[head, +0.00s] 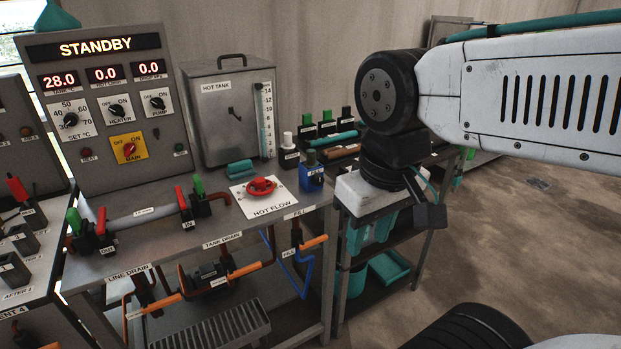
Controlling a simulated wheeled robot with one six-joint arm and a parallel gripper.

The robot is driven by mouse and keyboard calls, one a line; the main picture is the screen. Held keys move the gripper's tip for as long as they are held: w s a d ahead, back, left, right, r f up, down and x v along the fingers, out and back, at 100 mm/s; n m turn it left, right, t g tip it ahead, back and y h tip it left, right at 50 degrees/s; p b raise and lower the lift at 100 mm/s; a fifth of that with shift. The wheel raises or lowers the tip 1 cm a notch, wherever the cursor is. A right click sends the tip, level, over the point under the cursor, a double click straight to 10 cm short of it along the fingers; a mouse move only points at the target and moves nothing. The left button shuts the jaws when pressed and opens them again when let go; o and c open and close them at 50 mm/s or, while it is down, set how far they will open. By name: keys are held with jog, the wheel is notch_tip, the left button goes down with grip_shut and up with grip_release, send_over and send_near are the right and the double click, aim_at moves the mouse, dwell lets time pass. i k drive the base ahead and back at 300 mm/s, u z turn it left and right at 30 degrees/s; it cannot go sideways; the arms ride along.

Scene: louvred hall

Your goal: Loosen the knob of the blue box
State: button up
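The blue box (311,180) is a small block on the bench, right of the red valve wheel. My gripper (371,238) hangs from the white wrist to the right of the blue box, beyond the bench's right edge. It is apart from the box and the knob. Its fingers merge with the teal things behind and below, so I cannot tell how far apart they are.
The red HOT FLOW wheel (261,186) is just left of the blue box. Similar blocks with white (288,150) and green (308,131) knobs stand behind it. The hot tank (228,115) and the STANDBY panel (108,110) rise at the back. Floor at right is clear.

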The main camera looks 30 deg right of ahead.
aim_at(317, 180)
jog(key=u, duration=0.95)
jog(key=k, duration=1)
jog(key=z, duration=1.5)
jog(key=i, duration=0.5)
